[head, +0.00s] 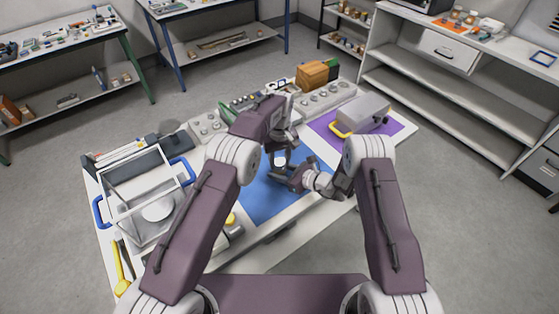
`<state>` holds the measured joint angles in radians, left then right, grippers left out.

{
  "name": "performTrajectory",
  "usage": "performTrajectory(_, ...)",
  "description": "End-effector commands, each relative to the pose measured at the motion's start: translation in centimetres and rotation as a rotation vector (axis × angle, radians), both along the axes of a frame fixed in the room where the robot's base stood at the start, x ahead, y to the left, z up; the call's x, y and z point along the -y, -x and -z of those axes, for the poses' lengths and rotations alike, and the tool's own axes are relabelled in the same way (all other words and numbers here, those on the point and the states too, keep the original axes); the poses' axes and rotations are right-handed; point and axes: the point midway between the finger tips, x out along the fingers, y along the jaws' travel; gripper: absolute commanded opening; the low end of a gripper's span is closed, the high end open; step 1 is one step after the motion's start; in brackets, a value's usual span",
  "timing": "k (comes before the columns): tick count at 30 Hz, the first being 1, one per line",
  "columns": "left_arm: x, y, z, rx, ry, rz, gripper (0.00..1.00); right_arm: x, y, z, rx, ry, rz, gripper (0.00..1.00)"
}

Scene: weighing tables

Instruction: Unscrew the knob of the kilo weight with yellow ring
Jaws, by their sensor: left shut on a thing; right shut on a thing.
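The kilo weight (279,161) shows as a small pale metal piece above the blue mat (262,201), mostly hidden by my grippers. Its yellow ring and the outline of its knob cannot be made out. My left gripper (282,151) comes down from above and is shut at the top of the weight, where the knob is. My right gripper (284,177) comes in from the right, low over the mat, and is shut on the weight's body. Whether the weight touches the mat cannot be told.
A clear balance case with blue handles (151,204) stands on the left of the table (270,229). Weight trays (325,100) line the back. A grey box with a yellow handle (362,112) sits on a purple mat (324,126) at right. A yellow-handled tool (121,270) lies front left.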

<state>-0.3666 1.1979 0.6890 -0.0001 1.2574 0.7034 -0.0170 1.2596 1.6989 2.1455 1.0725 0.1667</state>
Motion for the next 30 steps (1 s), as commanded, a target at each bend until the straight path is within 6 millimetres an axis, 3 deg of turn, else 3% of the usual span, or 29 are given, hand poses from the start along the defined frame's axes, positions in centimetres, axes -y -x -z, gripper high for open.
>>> performTrajectory(6,-0.08,-0.15,-0.15,0.005,0.000,-0.732,0.00,-0.11,0.02,-0.15,0.004,-0.002,-0.004,0.00)
performTrajectory(12,-0.15,-0.18,-0.21,0.006,0.000,-1.247,0.00,-0.11,0.04,-0.15,0.004,-0.002,-0.005,0.00)
performTrajectory(16,-0.16,-0.20,-0.22,0.007,0.001,-1.386,0.00,-0.11,0.05,-0.14,0.004,-0.001,-0.005,0.00)
performTrajectory(30,-0.16,-0.20,-0.23,0.007,0.001,-1.381,0.00,-0.07,0.00,-0.13,0.003,-0.002,-0.003,0.00)
